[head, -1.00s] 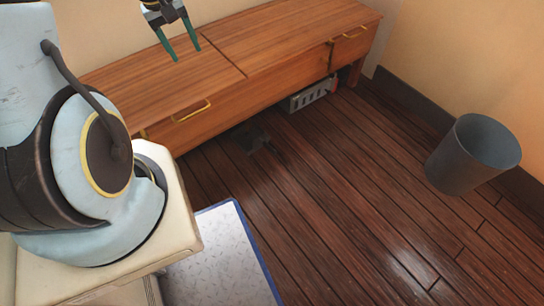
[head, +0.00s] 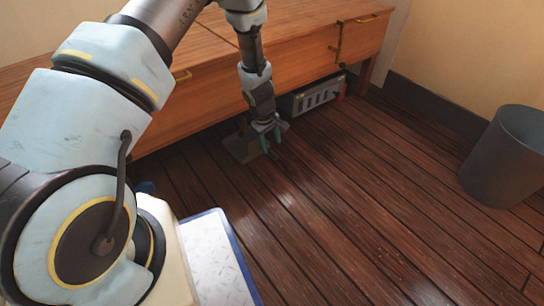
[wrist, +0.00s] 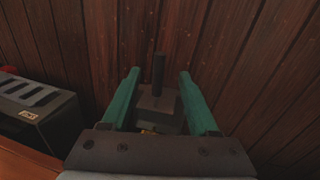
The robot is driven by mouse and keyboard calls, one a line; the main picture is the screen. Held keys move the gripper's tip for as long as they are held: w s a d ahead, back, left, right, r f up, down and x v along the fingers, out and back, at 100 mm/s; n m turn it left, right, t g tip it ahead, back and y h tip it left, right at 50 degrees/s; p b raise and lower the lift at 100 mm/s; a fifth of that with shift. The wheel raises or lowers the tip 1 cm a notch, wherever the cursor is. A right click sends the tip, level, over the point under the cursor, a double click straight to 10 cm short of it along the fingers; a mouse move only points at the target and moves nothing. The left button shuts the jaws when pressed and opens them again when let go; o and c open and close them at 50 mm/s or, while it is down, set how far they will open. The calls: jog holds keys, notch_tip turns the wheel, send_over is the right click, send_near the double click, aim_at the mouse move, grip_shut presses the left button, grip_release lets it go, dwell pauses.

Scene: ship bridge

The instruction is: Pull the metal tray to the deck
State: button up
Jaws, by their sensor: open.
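The metal tray (head: 238,149) looks like a flat grey piece on the dark wooden deck, at the front lower edge of the wooden cabinet. My gripper (head: 272,142) points down over its right side and hides part of it. In the wrist view, a dark grey block with a thin upright-looking rod (wrist: 159,72), seemingly the tray's handle, shows between my two green fingers. The fingers are apart, one on each side, and I see no clear contact. The gripper's palm hides the near part of the tray.
A grey slotted metal box (head: 312,94) sits under the cabinet (head: 290,55), just right of the gripper; it also shows at left in the wrist view (wrist: 38,110). A grey bin (head: 507,155) stands at the right wall. The deck (head: 345,200) in front is clear.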

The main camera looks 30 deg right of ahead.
jog(key=shift+s+d+f, duration=0.15)
jog(key=shift+d+f, duration=0.05)
jog(key=shift+f, duration=0.25)
jog(key=f+b, duration=0.1)
jog(key=f, duration=0.2)
jog(key=d+f+b, duration=0.1)
jog(key=f+b, duration=0.1)
jog(key=f, duration=0.2)
jog(key=d+f+b, duration=0.1)
jog(key=f+b, duration=0.1)
jog(key=f, duration=0.1)
jog(key=shift+w+f, duration=0.3)
jog(key=shift+f, duration=0.05)
jog(key=shift+c, duration=0.4)
grip_shut()
dwell(0.6)
